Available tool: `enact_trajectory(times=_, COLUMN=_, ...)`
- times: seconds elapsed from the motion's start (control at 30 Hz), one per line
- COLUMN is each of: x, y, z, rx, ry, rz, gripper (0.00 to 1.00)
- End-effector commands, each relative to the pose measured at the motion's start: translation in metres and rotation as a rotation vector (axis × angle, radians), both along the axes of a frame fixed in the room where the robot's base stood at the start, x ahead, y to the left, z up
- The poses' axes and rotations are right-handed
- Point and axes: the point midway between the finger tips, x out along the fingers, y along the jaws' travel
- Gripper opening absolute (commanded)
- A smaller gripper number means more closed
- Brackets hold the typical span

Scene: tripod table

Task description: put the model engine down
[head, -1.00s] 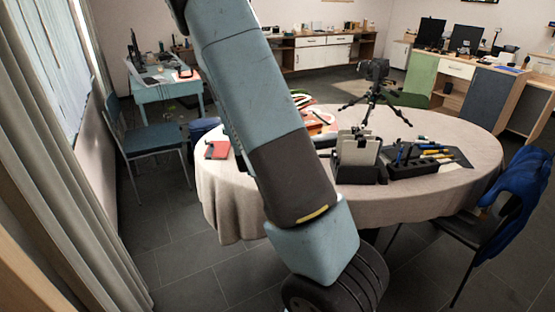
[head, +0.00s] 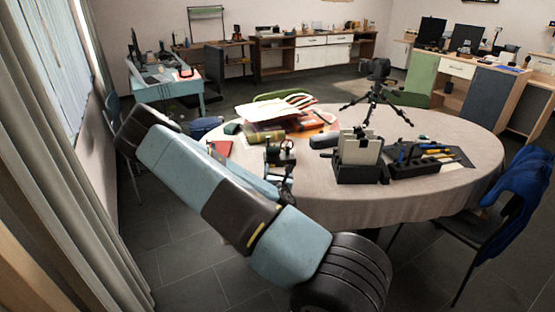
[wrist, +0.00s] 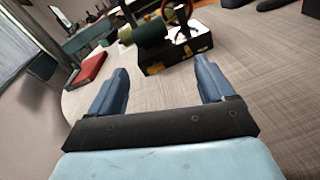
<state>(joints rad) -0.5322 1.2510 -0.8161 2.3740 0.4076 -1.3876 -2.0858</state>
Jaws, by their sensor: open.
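The model engine (wrist: 178,52) has a black base with brass-coloured corners, a dark green cylinder and a red wheel. In the wrist view it stands upright on the tablecloth, just beyond my fingertips. In the head view the model engine (head: 280,153) is small and dark, near the table's front left edge. My gripper (wrist: 162,68) is open, with bare cloth between its two blue fingers, and both fingers look apart from the engine. In the head view my arm partly hides the gripper.
The round table (head: 420,205) also bears a red book (wrist: 88,68) at the left, a black holder (head: 360,172), a tool tray (head: 415,168), a camera tripod (head: 374,100) and a colourful pile (head: 270,125). Cloth is clear in front of the holder. A chair (head: 490,235) stands at the right.

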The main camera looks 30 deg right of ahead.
Motion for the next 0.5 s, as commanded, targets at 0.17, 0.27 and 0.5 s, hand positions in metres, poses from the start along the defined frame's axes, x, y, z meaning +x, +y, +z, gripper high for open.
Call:
enact_trajectory(times=0.17, x=0.000, y=0.004, z=-0.003, rx=-0.172, ry=0.014, rz=0.081, gripper=0.82)
enact_trajectory(times=0.27, x=0.000, y=0.006, z=-0.003, rx=-0.222, ry=0.016, rz=0.104, gripper=0.82)
enact_trajectory(times=0.5, x=0.019, y=0.001, z=-0.002, rx=-0.243, ry=0.013, rz=0.115, gripper=0.82)
